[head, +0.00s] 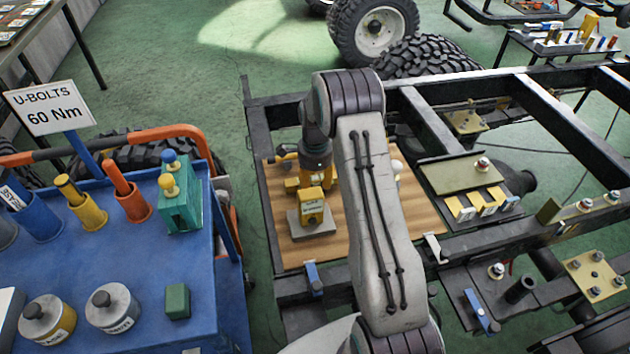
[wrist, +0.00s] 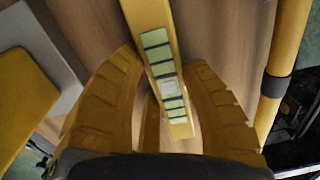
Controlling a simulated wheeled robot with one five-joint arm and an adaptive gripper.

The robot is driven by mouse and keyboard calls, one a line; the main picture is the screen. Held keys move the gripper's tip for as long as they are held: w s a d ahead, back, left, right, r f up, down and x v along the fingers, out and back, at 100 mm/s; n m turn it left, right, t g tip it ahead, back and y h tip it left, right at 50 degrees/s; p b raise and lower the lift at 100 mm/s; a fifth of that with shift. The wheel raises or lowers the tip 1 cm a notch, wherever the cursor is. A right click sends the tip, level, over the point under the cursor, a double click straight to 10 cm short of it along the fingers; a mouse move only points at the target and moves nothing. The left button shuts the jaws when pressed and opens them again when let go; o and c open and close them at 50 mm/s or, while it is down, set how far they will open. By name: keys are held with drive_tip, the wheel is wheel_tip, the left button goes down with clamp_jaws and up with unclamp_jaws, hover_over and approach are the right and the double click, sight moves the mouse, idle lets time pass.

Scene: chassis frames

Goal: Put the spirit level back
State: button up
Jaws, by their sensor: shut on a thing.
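The spirit level is a yellow bar with a row of pale green windows (wrist: 158,55) in the wrist view. It runs between the fingers of my gripper (wrist: 168,62), which is shut on it. Wood grain shows behind the level, and its top end is cut off by the frame. In the head view my gripper (head: 308,178) is low over the wooden board (head: 290,255). My arm hides part of the board, and I cannot make out the level there. I cannot tell whether the level touches the board.
A yellow block (head: 311,205) on a grey plate (head: 304,228) stands close to my gripper. A yellow rod with a dark band (wrist: 281,80) lies to the right in the wrist view. A blue cart (head: 140,245) with cups and canisters stands left. Black chassis rails (head: 440,140) surround the board.

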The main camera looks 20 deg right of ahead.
drive_tip(key=shift+f, duration=0.15)
drive_tip(key=o, duration=1.2)
